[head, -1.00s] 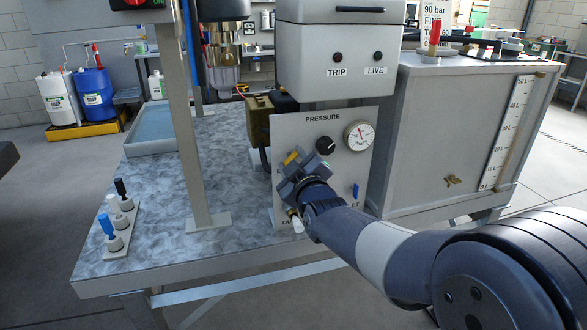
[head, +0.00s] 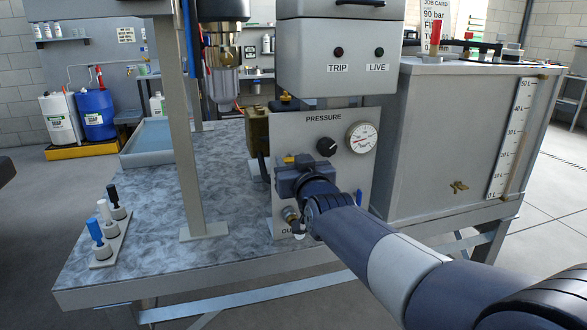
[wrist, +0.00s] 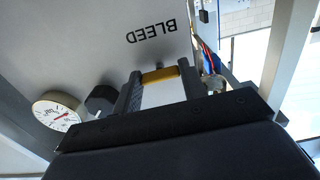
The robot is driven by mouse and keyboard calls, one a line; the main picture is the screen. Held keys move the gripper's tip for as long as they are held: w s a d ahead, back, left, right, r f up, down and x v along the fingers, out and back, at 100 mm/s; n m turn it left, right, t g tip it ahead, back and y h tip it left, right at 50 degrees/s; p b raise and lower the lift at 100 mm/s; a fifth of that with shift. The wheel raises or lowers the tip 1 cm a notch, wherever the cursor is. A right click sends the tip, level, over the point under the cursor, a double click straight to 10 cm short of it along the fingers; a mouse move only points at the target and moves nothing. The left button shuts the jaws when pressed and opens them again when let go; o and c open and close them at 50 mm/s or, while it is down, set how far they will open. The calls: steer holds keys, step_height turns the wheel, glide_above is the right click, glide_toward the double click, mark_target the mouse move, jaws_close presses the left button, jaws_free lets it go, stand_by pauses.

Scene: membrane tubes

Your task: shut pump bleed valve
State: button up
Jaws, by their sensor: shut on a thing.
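The grey pump panel (head: 359,172) stands on the bench, with PRESSURE lettering at its top. The bleed valve's yellow handle (wrist: 160,75) lies between my two fingers, beside the upside-down BLEED label (wrist: 150,32) in the wrist view. In the head view the yellow handle (head: 290,159) shows as a small, roughly level piece above my gripper. My gripper (head: 286,168) is at the panel's left part, shut on the handle. The valve body and much of the label are hidden by my gripper in the head view.
A black knob (head: 326,147) and a round pressure gauge (head: 361,138) sit above and right of my gripper. A brass fitting (head: 291,214) is below it. A post (head: 170,120) stands to the left. A grey tank (head: 450,140) is on the right.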

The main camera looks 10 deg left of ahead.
stand_by(0.4)
steer(key=o, duration=1)
steer(key=v, duration=1)
steer(key=shift+s+d, duration=0.2)
steer(key=shift+s, duration=0.15)
steer(key=shift+w+f, duration=0.1)
steer(key=x, duration=1)
steer(key=shift+w+a, duration=0.2)
steer(key=shift+w, duration=0.1)
